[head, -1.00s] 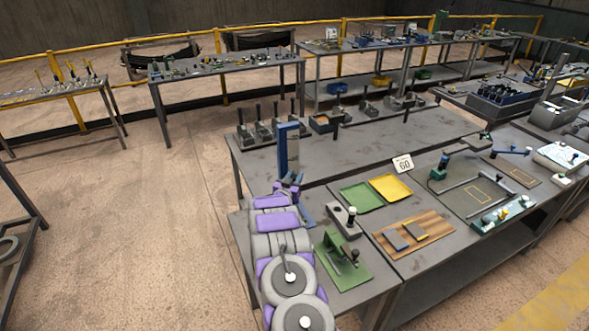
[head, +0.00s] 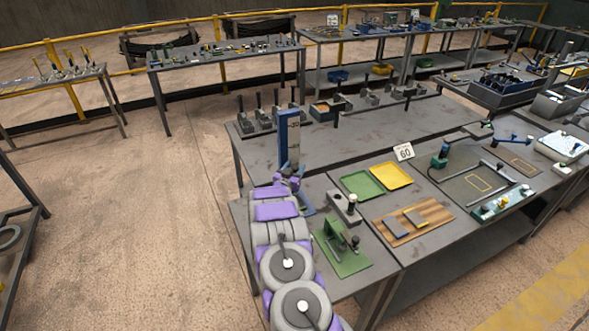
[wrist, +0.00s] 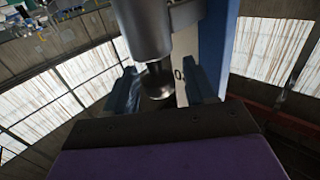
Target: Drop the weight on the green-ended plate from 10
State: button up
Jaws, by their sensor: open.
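A tall blue column (head: 289,140) with a pale scale strip stands on the near bench; it also shows in the wrist view (wrist: 220,35). In the wrist view a grey metal cylinder (wrist: 143,25), which may be the weight, has a dark rounded knob (wrist: 158,80) at its lower end. My gripper (wrist: 163,88) is open, with one blue finger on each side of the knob; I cannot tell whether they touch it. In the head view my gripper (head: 289,183) is small, close to the column's lower part. No plate with a clearly green end can be made out.
A wooden board (head: 440,208) with two small grey plates lies to the right. Green (head: 362,185) and yellow (head: 391,176) trays and a card reading 60 (head: 404,152) lie behind it. A green base (head: 345,262) with a fixture is beside my arm.

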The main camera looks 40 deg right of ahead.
jog(key=v, duration=1.7)
jog(key=shift+a, duration=0.2)
jog(key=shift+f, duration=0.1)
